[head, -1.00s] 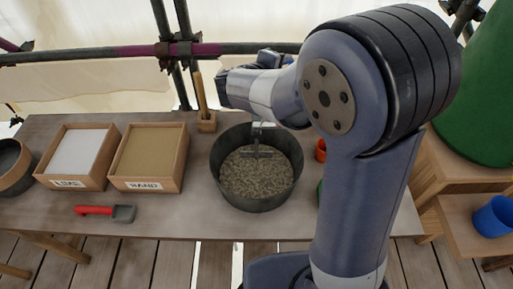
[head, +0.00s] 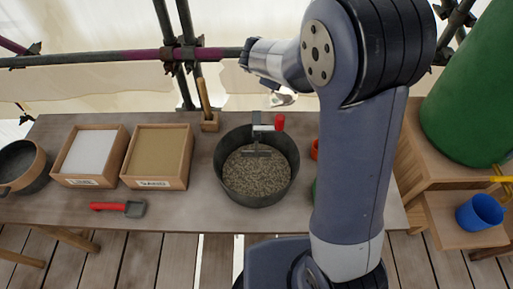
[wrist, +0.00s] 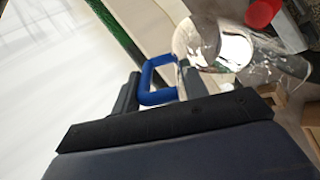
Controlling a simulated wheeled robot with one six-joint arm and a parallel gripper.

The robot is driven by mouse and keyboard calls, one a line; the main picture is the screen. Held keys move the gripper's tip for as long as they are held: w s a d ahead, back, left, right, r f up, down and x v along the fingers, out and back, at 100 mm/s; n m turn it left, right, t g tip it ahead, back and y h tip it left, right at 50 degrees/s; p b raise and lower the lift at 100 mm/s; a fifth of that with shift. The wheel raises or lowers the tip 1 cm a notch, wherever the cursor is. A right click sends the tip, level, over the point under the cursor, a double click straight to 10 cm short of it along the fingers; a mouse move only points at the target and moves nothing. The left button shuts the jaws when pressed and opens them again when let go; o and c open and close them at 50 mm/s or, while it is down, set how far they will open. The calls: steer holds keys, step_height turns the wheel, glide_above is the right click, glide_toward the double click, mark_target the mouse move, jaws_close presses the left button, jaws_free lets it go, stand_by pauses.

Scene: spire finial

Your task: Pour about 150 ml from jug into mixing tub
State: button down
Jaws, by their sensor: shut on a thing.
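The jug (wrist: 235,45) is clear, with a blue handle (wrist: 158,82). My gripper (wrist: 162,90) is shut on that handle in the wrist view. The mixing tub (head: 228,190) is dark, round and open, with grey grainy material inside. A grey paddle with a red grip (head: 280,122) stands in it. I cannot tell the jug's tilt or liquid level, and no stream shows.
Left of the tub on the bench are the lime box (head: 121,152), the sand box (head: 187,160), a red-handled trowel (head: 120,208) and a round pan (head: 40,170). At right are a green barrel (head: 470,110) and blue cup (head: 480,212).

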steer(key=shift+w+d+g, duration=0.15)
steer(key=shift+w+g, duration=0.1)
steer(key=shift+g, duration=0.05)
steer(key=shift+w+d+y, duration=0.15)
steer(key=shift+y, duration=0.15)
stand_by(0.3)
steer(key=shift+g, duration=0.3)
steer(key=shift+w+d+f+g+y, duration=0.1)
steer(key=shift+w+d+g+y, duration=0.5)
steer(key=shift+w+g, duration=0.15)
steer(key=shift+w+d+f+g+y, duration=0.25)
steer(key=shift+w+f+g, duration=0.1)
steer(key=shift+f, duration=0.1)
steer(key=shift+w+d+f+g+y, duration=0.15)
steer(key=shift+w+f+g+y, duration=0.15)
steer(key=shift+f, duration=0.15)
steer(key=shift+w+d+f+g+y, duration=0.3)
steer(key=shift+w+f+g+y, duration=0.3)
steer(key=shift+g, duration=0.25)
steer(key=shift+w+d+f+g+y, duration=0.25)
steer(key=shift+w+f+g+y, duration=0.25)
steer(key=shift+f+g+y, duration=0.3)
